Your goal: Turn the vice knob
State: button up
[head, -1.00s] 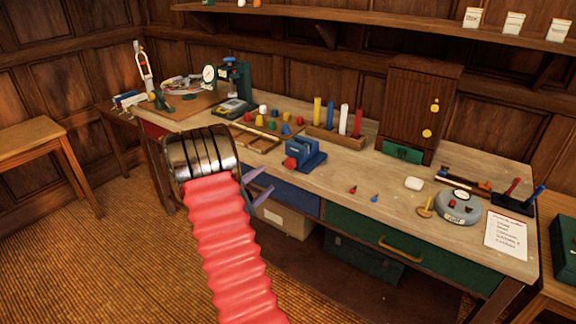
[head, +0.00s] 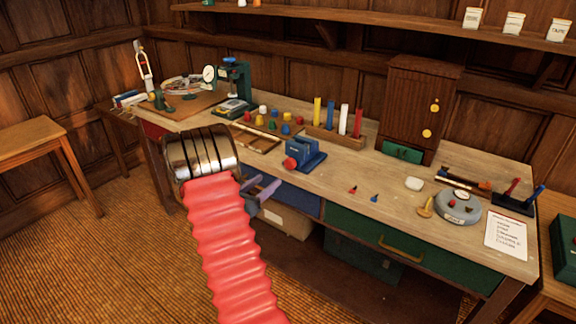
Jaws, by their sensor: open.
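A small blue vice (head: 306,154) stands near the front edge of the workbench, left of its middle. Its red knob (head: 290,163) faces the front left. My gripper (head: 272,190) is open, with pale purple fingers pointing right. In the picture it lies below and slightly left of the knob, in front of the bench's front side, apart from the vice. My red ribbed arm and its metal joint hide part of the bench front on the left.
A wooden block with coloured rods (head: 335,137) stands behind the vice, and a shallow wooden tray (head: 252,138) lies to its left. Small pointed pieces (head: 353,189) lie to its right. A green drawer (head: 400,249) with a brass handle is in the bench front.

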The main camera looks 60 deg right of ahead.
aim_at(288, 164)
jog(key=shift+n, duration=0.5)
jog(key=d, duration=0.4)
jog(key=s+d, duration=0.1)
jog(key=d, duration=0.4)
jog(key=s+d, duration=0.1)
jog(key=d, duration=0.3)
jog(key=shift+s+d, duration=0.1)
jog(key=shift+d, duration=0.25)
jog(key=shift+c, duration=0.3)
jog(key=c, duration=1)
jog(key=shift+m, duration=0.4)
